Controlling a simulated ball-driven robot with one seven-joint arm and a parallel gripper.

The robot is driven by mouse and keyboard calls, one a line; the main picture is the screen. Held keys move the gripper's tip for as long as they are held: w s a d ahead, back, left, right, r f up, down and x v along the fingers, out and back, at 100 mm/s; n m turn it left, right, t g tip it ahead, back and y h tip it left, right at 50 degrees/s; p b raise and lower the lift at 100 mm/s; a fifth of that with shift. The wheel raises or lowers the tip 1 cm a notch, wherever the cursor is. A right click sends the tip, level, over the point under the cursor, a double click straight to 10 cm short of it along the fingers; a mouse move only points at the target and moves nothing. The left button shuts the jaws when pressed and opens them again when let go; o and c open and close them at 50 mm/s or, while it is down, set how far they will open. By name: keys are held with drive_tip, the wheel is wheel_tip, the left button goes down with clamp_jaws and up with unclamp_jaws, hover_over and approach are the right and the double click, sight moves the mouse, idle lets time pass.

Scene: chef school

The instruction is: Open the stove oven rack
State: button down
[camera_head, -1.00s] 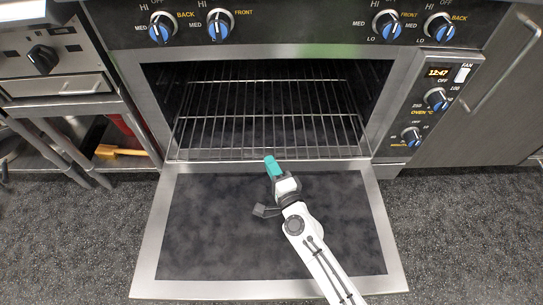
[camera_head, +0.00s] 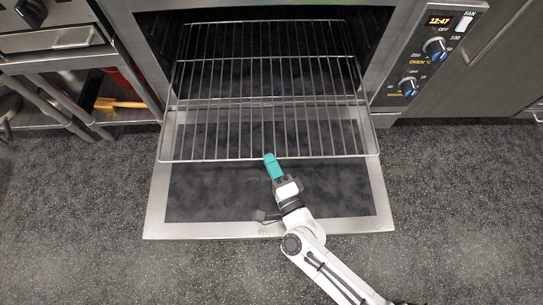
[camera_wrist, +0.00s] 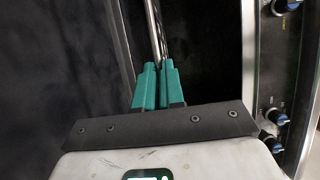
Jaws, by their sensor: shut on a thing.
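The wire oven rack (camera_head: 215,142) is partly out of the oven (camera_head: 385,60), with its front edge over the lowered oven door (camera_head: 230,205). My gripper (camera_head: 269,157) is at the middle of the rack's front bar. In the wrist view, my gripper (camera_wrist: 159,72) has its teal fingers shut on the rack's metal bar (camera_wrist: 155,30). The back of the rack is still inside the dark oven cavity.
A control panel (camera_head: 426,60) with knobs and a clock is right of the oven. A metal stand (camera_head: 75,60) with an orange-handled thing (camera_head: 122,103) on its shelf is at the left. Speckled floor (camera_head: 470,200) is clear in front.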

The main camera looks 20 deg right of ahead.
drive_tip(key=shift+f, duration=0.1)
drive_tip(key=c, duration=1.2)
unclamp_jaws()
drive_tip(key=shift+c, duration=0.2)
drive_tip(key=s, duration=1)
drive_tip(key=shift+s+d+p, duration=0.4)
drive_tip(key=shift+d+p, duration=0.05)
